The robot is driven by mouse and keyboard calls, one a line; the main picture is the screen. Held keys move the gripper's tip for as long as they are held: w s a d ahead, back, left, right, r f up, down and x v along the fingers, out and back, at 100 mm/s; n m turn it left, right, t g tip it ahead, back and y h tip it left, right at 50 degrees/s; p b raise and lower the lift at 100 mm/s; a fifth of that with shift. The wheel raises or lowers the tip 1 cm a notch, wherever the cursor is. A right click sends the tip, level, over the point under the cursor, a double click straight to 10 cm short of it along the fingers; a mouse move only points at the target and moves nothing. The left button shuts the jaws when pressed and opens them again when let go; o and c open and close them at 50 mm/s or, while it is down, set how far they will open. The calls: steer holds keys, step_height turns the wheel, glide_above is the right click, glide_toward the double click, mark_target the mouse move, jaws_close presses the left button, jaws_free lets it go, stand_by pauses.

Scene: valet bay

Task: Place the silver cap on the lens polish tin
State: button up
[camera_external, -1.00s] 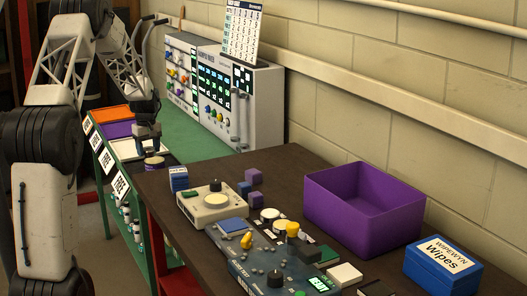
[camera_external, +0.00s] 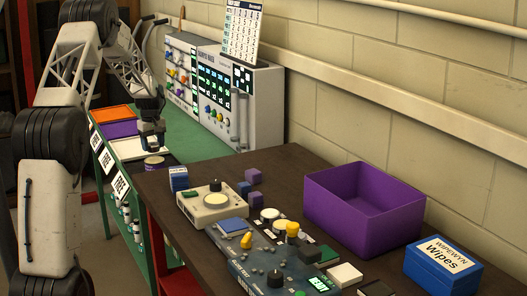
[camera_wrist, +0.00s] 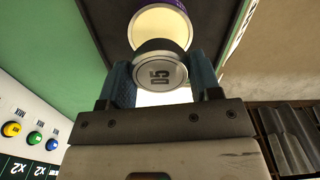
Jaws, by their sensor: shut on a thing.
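My gripper (camera_wrist: 161,85) is shut on the silver cap (camera_wrist: 160,72), a round grey disc with dark marks on its face, held between two blue fingers. The lens polish tin (camera_wrist: 160,26) shows just past the cap in the wrist view, with a pale round top and a purple-and-white side; the cap overlaps its near edge in the picture. In the external view the tin (camera_external: 154,162) stands at the near end of the green bench, and my gripper (camera_external: 152,143) is above it. I cannot tell whether cap and tin touch.
Orange, purple and white trays (camera_external: 126,129) lie along the green bench. A control panel box (camera_external: 238,95) stands behind. The dark table holds a blue box (camera_external: 179,178), a beige device (camera_external: 213,204), a purple bin (camera_external: 365,207) and a wipes box (camera_external: 443,269).

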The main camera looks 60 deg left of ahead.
mark_target(154, 152)
steer(key=shift+f, duration=1.7)
steer(key=shift+f, duration=0.15)
steer(key=o, duration=0.9)
step_height(154, 152, up, 12)
steer(key=shift+r, duration=0.15)
